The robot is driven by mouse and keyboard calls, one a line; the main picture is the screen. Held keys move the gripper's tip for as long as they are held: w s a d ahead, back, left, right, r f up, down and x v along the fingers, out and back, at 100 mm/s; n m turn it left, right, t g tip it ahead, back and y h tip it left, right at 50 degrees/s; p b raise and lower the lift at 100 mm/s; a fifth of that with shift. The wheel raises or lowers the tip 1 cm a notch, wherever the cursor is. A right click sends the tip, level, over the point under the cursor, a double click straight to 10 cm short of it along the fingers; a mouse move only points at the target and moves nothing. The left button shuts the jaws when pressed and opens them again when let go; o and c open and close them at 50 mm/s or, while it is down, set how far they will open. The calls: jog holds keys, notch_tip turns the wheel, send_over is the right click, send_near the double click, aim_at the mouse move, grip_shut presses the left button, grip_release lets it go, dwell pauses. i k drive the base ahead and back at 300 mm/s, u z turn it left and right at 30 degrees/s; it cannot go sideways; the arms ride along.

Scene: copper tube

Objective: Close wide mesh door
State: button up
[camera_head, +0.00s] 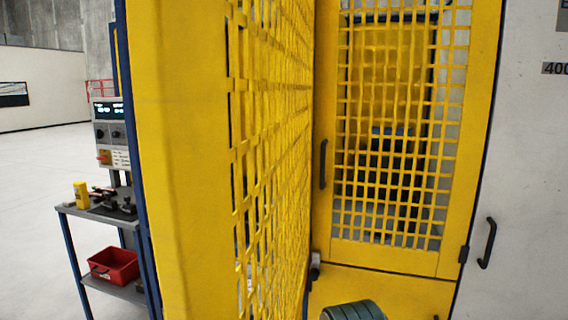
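A large yellow mesh door (180,150) stands open at the left centre, swung towards me and seen at a steep angle. Its solid yellow edge is close to the camera and its mesh runs back towards the cabinet. A second yellow mesh panel (488,80) faces me on the right, with a black vertical handle (323,165) at its left side. It appears flush with the cabinet front. My gripper is not visible. A grey-green ribbed rounded part at the bottom centre may belong to my arm.
A blue-framed cart (75,212) with a control box (110,135) and a red bin (114,265) stands left of the open door. A white cabinet (530,170) with a black handle (487,243) is at the right. Open floor (35,165) lies at far left.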

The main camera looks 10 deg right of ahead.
aim_at(180, 84)
jog(key=z, duration=0.5)
jog(key=k, duration=1)
jog(key=u, duration=0.7)
